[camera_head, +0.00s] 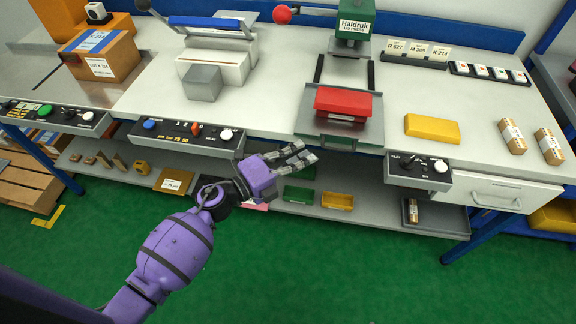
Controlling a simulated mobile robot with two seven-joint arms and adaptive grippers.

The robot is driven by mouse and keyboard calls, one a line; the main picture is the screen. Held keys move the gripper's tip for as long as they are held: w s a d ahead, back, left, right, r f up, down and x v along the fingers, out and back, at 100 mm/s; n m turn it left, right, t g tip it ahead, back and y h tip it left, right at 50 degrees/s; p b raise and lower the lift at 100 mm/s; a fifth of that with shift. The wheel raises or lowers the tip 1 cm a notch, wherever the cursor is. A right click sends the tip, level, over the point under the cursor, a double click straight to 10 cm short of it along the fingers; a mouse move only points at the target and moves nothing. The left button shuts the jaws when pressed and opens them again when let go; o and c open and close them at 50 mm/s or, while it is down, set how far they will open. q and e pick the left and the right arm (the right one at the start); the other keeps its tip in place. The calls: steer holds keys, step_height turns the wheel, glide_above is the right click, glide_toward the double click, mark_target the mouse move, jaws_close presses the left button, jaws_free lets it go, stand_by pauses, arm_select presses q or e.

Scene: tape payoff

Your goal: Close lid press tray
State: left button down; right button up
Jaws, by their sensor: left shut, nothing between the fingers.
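The lid press (354,24) is a green machine labelled Haldruk at the back of the bench, with a red ball (282,14) on its lever. Its grey tray (312,130) is out toward the bench's front edge, in front of the press on dark rails. A red box (343,104) sits in the tray. My left gripper (306,153) is shut and empty, just below and left of the tray's front edge. I cannot tell whether it touches the tray. My right gripper is not in view.
A control box (418,168) stands right of the tray on the front edge, with a yellow block (432,129) behind it. A sealer (213,62) and another control panel (187,137) lie to the left. A lower shelf (380,200) holds small bins.

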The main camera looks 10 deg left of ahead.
mark_target(304, 136)
arm_select(q)
steer(key=w, duration=0.2)
steer(key=shift+w+f, duration=0.1)
steer(key=shift+w, duration=0.25)
steer(key=w+b, duration=0.1)
steer(key=w, duration=0.3)
steer(key=shift+w, duration=0.1)
stand_by(0.4)
